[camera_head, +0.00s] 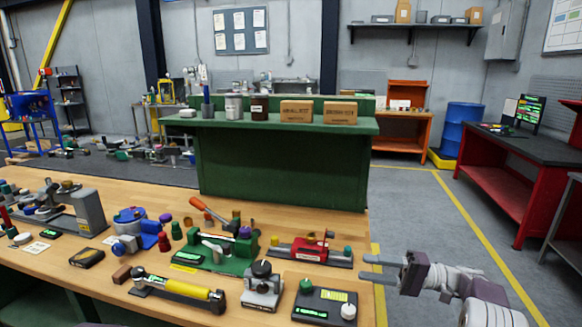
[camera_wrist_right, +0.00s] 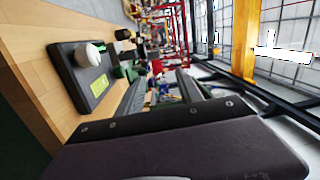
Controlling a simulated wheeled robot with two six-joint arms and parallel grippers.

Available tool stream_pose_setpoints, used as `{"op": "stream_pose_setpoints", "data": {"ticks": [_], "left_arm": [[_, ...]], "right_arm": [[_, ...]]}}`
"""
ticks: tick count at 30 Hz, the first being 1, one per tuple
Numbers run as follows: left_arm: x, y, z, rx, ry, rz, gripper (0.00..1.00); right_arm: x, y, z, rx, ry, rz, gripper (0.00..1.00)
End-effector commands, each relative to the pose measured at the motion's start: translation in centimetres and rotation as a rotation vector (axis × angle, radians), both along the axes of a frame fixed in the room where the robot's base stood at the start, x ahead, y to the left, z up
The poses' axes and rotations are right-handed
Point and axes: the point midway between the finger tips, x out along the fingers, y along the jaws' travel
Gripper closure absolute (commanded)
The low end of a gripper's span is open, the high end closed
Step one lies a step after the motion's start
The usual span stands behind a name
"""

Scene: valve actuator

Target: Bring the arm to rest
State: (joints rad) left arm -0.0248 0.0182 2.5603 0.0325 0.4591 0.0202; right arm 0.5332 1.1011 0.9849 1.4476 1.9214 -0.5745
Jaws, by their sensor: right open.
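My right gripper (camera_head: 372,267) comes in from the lower right in the head view. Its two fingers are apart and empty, beside the right edge of the wooden bench (camera_head: 150,211). In the right wrist view the gripper's two fingers (camera_wrist_right: 160,95) also stand apart with nothing between them. The valve actuator in the scene cannot be told for certain among the bench devices. A green device with an orange lever (camera_head: 208,212) stands mid-bench. My left gripper is not seen.
A black control box with a white knob (camera_head: 325,303) lies at the bench's right front, close to my right gripper; it also shows in the wrist view (camera_wrist_right: 82,72). A green cabinet (camera_head: 270,165) stands behind the bench. Open floor lies right of the bench, before a red workbench (camera_head: 500,180).

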Motion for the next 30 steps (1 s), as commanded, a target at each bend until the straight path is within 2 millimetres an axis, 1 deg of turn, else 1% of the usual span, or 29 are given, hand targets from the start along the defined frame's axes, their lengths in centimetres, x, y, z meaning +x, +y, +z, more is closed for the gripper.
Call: {"op": "stream_pose_setpoints", "data": {"ticks": [1, 5, 7, 9, 11, 12, 14, 15, 16, 17, 18, 19, 20, 21, 22, 23, 24, 26, 27, 29, 30], "left_arm": [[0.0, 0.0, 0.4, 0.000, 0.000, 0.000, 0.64], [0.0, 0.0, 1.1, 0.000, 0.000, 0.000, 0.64], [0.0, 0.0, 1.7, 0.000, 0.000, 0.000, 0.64], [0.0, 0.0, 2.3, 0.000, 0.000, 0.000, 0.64], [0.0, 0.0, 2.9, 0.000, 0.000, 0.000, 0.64], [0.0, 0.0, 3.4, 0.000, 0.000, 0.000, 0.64], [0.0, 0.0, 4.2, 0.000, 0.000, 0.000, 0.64], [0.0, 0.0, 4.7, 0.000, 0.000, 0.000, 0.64], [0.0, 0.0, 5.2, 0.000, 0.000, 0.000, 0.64], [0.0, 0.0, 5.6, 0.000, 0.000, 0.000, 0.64], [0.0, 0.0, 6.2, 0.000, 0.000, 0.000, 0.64], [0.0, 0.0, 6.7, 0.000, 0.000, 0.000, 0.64], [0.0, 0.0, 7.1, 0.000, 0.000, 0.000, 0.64], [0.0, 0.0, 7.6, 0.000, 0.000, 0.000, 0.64], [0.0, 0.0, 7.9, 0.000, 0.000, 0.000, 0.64], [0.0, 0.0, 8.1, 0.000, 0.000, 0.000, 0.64], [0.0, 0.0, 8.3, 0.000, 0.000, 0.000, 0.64], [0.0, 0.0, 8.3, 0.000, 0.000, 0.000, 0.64], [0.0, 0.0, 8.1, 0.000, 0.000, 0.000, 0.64], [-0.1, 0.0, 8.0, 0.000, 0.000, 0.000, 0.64], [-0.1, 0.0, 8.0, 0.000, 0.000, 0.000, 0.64]], "right_arm": [[0.0, 0.8, 1.3, -0.010, -0.016, 0.016, 0.57], [-0.5, 3.1, 4.3, -0.028, -0.049, 0.060, 0.57], [-1.2, 4.9, 6.1, -0.043, -0.059, 0.098, 0.57], [-2.3, 7.0, 7.8, -0.069, -0.056, 0.144, 0.57], [-3.5, 9.1, 9.1, -0.108, -0.045, 0.184, 0.57], [-4.5, 10.7, 9.7, -0.147, -0.028, 0.210, 0.57], [-6.3, 13.1, 10.2, -0.225, 0.014, 0.246, 0.57], [-7.8, 14.6, 10.1, -0.293, 0.048, 0.267, 0.57], [-9.1, 15.7, 9.7, -0.355, 0.078, 0.280, 0.57], [-10.6, 16.5, 9.1, -0.426, 0.113, 0.292, 0.57], [-12.9, 17.3, 8.0, -0.534, 0.157, 0.302, 0.57], [-14.8, 17.6, 6.8, -0.627, 0.189, 0.307, 0.57], [-16.8, 17.4, 5.4, -0.726, 0.219, 0.308, 0.57], [-19.5, 16.6, 3.3, -0.866, 0.249, 0.302, 0.57], [-21.4, 15.5, 1.6, -0.974, 0.263, 0.293, 0.57], [-23.1, 14.1, -0.1, -1.079, 0.269, 0.280, 0.57], [-25.0, 11.9, -2.3, -1.210, 0.266, 0.257, 0.57], [-27.0, 8.5, -5.2, -1.378, 0.242, 0.215, 0.57], [-27.8, 6.4, -7.0, -1.465, 0.225, 0.185, 0.57], [-28.2, 4.2, -8.9, -1.557, 0.193, 0.149, 0.57], [-27.8, 3.3, -9.5, -1.592, 0.162, 0.118, 0.57]]}}
